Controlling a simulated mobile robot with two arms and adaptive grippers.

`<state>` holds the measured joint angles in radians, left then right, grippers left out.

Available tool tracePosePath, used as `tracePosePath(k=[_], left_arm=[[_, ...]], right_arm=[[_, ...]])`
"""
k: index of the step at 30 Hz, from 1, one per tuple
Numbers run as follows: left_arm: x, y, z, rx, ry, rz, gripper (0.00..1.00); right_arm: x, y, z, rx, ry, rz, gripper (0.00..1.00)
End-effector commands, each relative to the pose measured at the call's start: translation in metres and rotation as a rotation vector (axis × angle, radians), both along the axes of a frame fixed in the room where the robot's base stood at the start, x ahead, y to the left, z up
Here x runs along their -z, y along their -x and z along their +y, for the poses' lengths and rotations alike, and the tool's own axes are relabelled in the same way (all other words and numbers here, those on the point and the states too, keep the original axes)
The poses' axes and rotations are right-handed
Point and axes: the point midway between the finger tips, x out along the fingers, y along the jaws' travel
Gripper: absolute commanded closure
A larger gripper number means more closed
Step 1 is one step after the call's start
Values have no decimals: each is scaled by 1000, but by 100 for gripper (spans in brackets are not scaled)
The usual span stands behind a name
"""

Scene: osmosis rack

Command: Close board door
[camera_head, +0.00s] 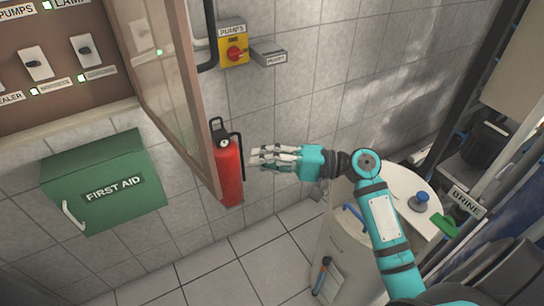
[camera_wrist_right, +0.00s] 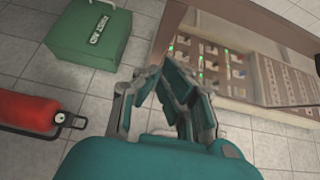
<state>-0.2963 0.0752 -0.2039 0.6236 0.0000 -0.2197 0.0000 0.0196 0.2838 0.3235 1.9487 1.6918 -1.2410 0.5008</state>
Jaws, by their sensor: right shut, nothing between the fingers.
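The board door (camera_head: 165,75) is a brown-framed clear panel. In the head view it stands open, swung out from the right side of the brown switch board (camera_head: 60,100). The board with its switches and green lights also shows in the right wrist view (camera_wrist_right: 215,65). My right gripper (camera_head: 256,158) is shut and empty. It points left, to the right of the door's lower free edge, with a visible gap in the picture; I cannot tell the depth between them. My left gripper is not in view.
A red fire extinguisher (camera_head: 230,168) hangs on the tiled wall behind the door edge. A green first aid box (camera_head: 105,180) is below the board. A yellow pump switch (camera_head: 234,50) is on the wall. A white-topped brine tank (camera_head: 400,190) stands beneath my right arm.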

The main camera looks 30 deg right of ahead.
Motion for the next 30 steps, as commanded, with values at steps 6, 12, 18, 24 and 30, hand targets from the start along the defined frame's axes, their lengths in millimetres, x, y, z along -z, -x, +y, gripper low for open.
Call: tracePosePath(k=[6, 12, 18, 24, 30], left_arm=[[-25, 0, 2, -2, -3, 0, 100], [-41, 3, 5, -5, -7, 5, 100], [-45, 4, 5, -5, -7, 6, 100], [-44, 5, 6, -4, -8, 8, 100], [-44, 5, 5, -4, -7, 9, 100]], right_arm=[[-5, -26, 41, -1, -4, -1, 100], [-3, -21, 69, 0, -2, 2, 100], [0, -19, 80, 2, 1, 1, 100], [1, -19, 81, 1, 1, 0, 100], [1, -19, 81, 3, 1, 0, 100]])
